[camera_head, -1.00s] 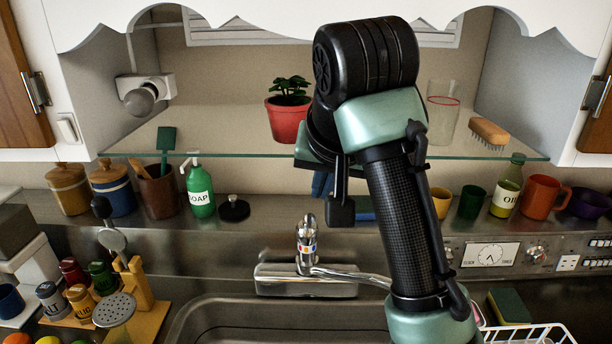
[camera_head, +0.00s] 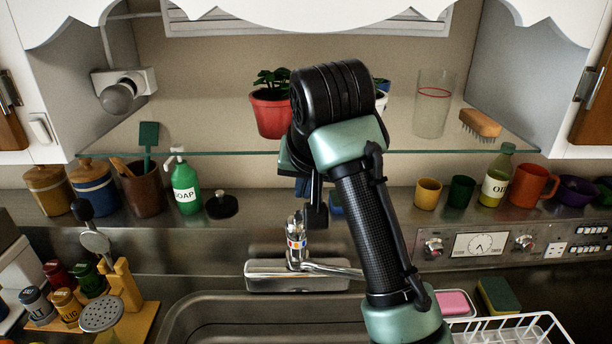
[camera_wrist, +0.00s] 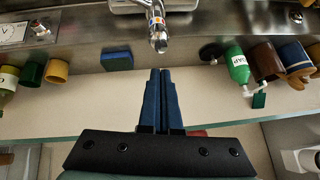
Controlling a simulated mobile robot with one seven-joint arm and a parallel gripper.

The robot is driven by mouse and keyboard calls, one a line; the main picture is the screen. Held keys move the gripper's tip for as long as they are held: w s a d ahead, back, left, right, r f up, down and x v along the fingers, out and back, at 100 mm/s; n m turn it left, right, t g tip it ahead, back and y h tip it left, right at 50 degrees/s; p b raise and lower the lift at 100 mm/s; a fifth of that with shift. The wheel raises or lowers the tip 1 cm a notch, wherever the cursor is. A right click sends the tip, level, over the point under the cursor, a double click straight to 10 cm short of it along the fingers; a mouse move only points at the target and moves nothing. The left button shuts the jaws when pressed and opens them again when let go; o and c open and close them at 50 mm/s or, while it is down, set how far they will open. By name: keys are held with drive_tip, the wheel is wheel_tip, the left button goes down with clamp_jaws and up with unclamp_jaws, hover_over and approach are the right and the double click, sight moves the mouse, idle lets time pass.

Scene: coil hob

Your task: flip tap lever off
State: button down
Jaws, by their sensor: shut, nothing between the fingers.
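The chrome tap (camera_head: 296,245) stands on its base behind the sink, with its spout reaching right in the head view. Its upright top, with a small red and blue mark, also shows at the top of the wrist view (camera_wrist: 157,30). A separate lever is hard to make out. My gripper (camera_wrist: 162,73) is shut and empty, its blue fingers pointing at the tap top and apart from it in the picture. In the head view my gripper (camera_head: 303,187) is mostly hidden by my black wrist, just above and behind the tap top.
A glass shelf (camera_head: 230,152) with a potted plant (camera_head: 270,115) runs behind my arm. A soap bottle (camera_head: 186,188), a black stopper (camera_head: 222,206) and a blue block (camera_wrist: 117,61) are on the ledge. The sink (camera_head: 230,320) lies in front; a white rack (camera_head: 515,332) is at right.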

sight(298, 216)
drive_tip(key=x, duration=0.4)
drive_tip(key=shift+w+f+p, duration=0.2)
drive_tip(key=shift+f+p, duration=0.1)
drive_tip(key=shift+f, duration=0.15)
